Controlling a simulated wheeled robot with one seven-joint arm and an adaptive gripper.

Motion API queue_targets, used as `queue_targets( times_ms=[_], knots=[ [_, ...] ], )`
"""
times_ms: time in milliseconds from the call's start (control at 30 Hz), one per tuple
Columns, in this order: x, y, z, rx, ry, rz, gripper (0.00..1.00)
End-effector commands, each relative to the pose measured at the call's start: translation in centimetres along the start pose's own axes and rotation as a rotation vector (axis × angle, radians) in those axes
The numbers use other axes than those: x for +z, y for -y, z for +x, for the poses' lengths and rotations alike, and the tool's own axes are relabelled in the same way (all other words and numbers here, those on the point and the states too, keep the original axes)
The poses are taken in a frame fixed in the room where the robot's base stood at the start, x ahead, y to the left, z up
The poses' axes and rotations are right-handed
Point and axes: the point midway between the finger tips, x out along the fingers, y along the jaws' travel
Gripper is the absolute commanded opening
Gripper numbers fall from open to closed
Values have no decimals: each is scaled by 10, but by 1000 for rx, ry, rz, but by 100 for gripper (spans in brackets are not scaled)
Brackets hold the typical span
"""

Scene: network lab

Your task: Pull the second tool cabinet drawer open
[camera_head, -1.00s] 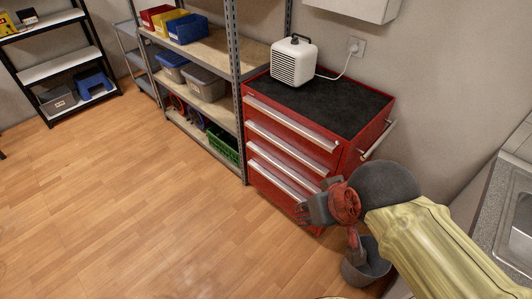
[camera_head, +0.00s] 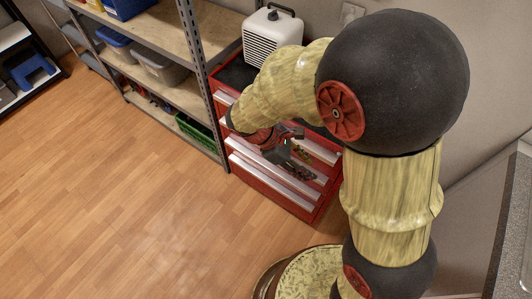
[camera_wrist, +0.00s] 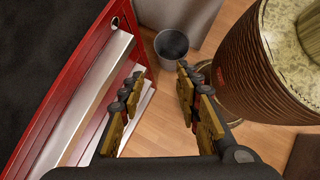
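The red tool cabinet (camera_head: 287,203) stands against the wall, with long silver handles across its drawer fronts. No drawer visibly stands out. My gripper (camera_head: 297,160) is in front of the upper-middle drawers. In the wrist view my gripper (camera_wrist: 160,73) is open, with nothing between its fingers. A long silver handle (camera_wrist: 85,100) lies left of the fingers, and another handle edge shows behind the left finger. I cannot tell whether that finger touches it.
A white heater (camera_head: 272,38) sits on the cabinet top. A metal shelf (camera_head: 165,62) with bins stands left of the cabinet. A grey bin (camera_wrist: 172,45) is on the floor beyond the fingers. The wooden floor (camera_head: 110,200) left of the cabinet is clear. A counter (camera_head: 515,220) is at right.

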Motion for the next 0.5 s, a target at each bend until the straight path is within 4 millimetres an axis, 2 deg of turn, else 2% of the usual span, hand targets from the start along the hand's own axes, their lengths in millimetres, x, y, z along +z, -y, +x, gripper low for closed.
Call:
queue_targets(
  times_ms=[33, 167, 367, 500],
  knots=[
    [-14, -3, 6, 11, 60, -97, 33],
    [-41, -18, 19, 55, 216, -356, 33],
    [-86, -52, 34, 118, 508, -805, 33],
    [-127, -75, 40, 146, 742, -1116, 33]
  ],
)
